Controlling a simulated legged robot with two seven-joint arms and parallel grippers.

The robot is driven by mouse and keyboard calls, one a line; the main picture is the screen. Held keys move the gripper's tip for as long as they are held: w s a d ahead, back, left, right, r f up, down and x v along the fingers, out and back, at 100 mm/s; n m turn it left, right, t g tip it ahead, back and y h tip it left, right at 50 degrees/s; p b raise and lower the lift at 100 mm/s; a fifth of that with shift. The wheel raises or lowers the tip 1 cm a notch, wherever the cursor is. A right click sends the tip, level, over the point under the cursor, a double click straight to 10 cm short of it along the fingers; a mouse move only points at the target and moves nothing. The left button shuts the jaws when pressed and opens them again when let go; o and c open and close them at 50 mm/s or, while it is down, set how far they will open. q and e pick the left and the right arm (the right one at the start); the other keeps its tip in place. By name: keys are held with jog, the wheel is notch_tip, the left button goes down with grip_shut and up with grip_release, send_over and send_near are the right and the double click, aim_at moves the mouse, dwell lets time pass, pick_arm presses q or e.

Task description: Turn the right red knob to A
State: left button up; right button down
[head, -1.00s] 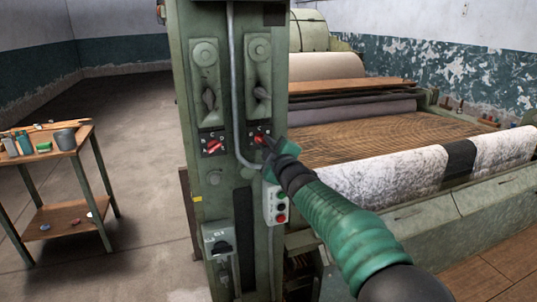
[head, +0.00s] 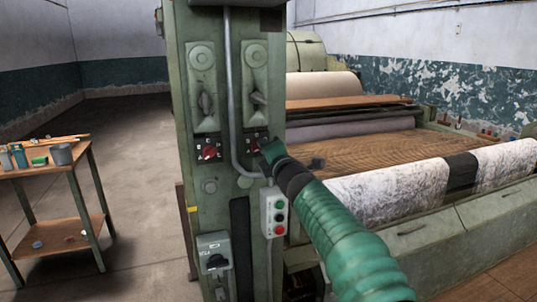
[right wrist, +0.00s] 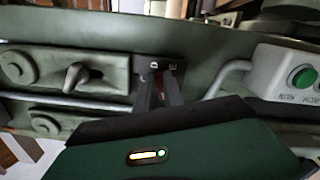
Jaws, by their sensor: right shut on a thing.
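The right red knob (head: 252,146) sits on a small dark label plate on the green machine column, below the right-hand lever. In the head view my right gripper (head: 261,148) is at this plate and partly covers it. In the right wrist view the two dark fingers of my right gripper (right wrist: 160,90) are closed around the red knob (right wrist: 160,81), of which only a narrow strip shows. My left gripper is not in view.
A grey conduit (head: 231,85) runs down between the two knobs. A push-button box (head: 274,212) hangs just below my right arm. Two levers sit above the plates. A wooden side table (head: 76,168) stands at left, with open floor between.

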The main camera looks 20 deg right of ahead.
jog(key=shift+w+a+f+n, duration=0.1)
jog(key=shift+a+f+n, duration=0.2)
jog(key=shift+a+n, duration=0.5)
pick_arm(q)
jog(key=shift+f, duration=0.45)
pick_arm(e)
jog(key=shift+d+n, duration=0.15)
jog(key=shift+n, duration=0.15)
pick_arm(q)
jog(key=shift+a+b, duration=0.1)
jog(key=shift+b, duration=0.2)
pick_arm(e)
jog(key=shift+f, duration=0.15)
jog(key=c, duration=1.5)
grip_release()
jog(key=shift+o, duration=0.2)
jog(key=shift+w, duration=0.2)
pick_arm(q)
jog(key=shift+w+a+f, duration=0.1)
pick_arm(e)
jog(key=shift+s+d+r, duration=0.2)
jog(key=shift+d, duration=0.1)
